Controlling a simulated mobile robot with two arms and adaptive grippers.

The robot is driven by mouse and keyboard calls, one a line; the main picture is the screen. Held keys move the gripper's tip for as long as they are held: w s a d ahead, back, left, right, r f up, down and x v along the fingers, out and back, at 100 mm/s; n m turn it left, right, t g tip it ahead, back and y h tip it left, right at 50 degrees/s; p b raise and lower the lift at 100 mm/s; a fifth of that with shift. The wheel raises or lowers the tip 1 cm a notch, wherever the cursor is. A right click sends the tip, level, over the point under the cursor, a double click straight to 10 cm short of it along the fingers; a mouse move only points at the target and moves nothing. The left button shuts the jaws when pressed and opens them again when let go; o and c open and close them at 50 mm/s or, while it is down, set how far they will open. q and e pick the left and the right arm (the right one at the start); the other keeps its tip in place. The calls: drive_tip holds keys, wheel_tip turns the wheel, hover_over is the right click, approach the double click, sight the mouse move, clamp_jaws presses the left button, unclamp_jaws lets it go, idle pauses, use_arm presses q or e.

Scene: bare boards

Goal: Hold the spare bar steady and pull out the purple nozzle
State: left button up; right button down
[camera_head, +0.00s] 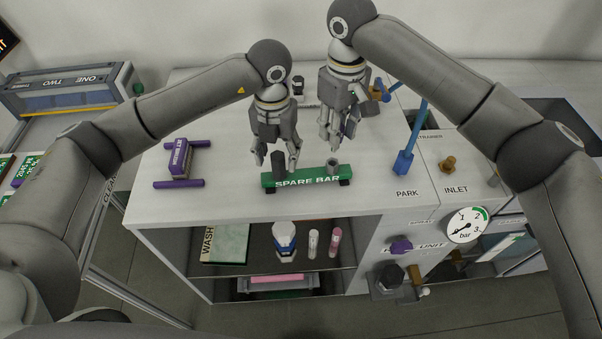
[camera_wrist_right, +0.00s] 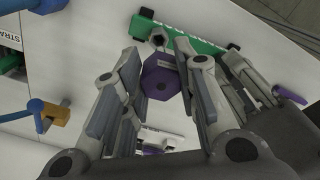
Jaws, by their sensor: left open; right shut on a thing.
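The green spare bar (camera_head: 307,180) lies on the white worktop; it also shows in the right wrist view (camera_wrist_right: 182,34). A dark cylinder (camera_head: 278,164) stands at its left end. A grey socket (camera_head: 333,164) stands near its right end, and its open top shows in the right wrist view (camera_wrist_right: 158,38). My left gripper (camera_head: 277,160) is open, with its fingers on either side of the dark cylinder; contact cannot be told. My right gripper (camera_head: 338,140) is shut on the purple nozzle (camera_wrist_right: 160,82), held above the worktop behind the bar, apart from the socket. In the head view the fingers mostly hide the nozzle.
A purple stand (camera_head: 179,160) is on the left of the worktop. A blue lever (camera_head: 404,162) and a brass inlet fitting (camera_head: 447,164) are to the right. A gauge (camera_head: 466,225) and a purple knob (camera_head: 401,245) are on the front. Bottles (camera_head: 284,242) stand on the shelf below.

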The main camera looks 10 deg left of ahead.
use_arm(q)
wheel_tip(320, 180, up, 12)
drive_tip(key=shift+f, duration=0.2)
idle(0.6)
